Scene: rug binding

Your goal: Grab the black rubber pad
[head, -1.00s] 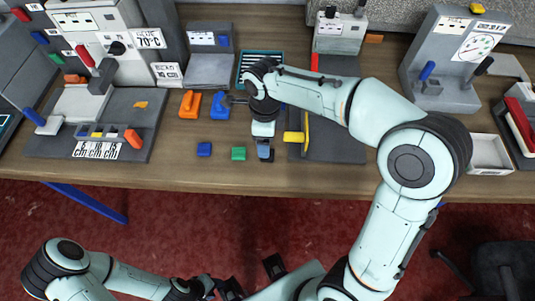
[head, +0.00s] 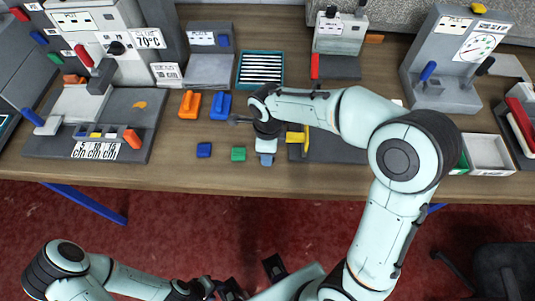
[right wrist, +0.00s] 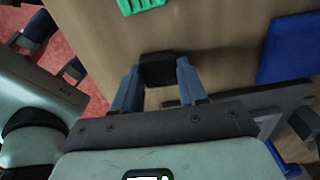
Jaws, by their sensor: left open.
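The black rubber pad (right wrist: 158,68) is a small dark block on the wooden table in the right wrist view. My right gripper (right wrist: 157,78) is open, with one finger on either side of the pad's near part; whether the fingers touch it I cannot tell. In the head view my right gripper (head: 266,159) points down at the table's front part and hides the pad. My left gripper (head: 252,279) is open and empty, low in front of the table.
A green block (head: 238,153) and a blue block (head: 204,150) lie left of my right gripper. A yellow-handled tool (head: 300,138) on a dark plate stands close on its right. Orange (head: 190,105) and blue (head: 220,106) pieces lie behind. The table's front edge is close.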

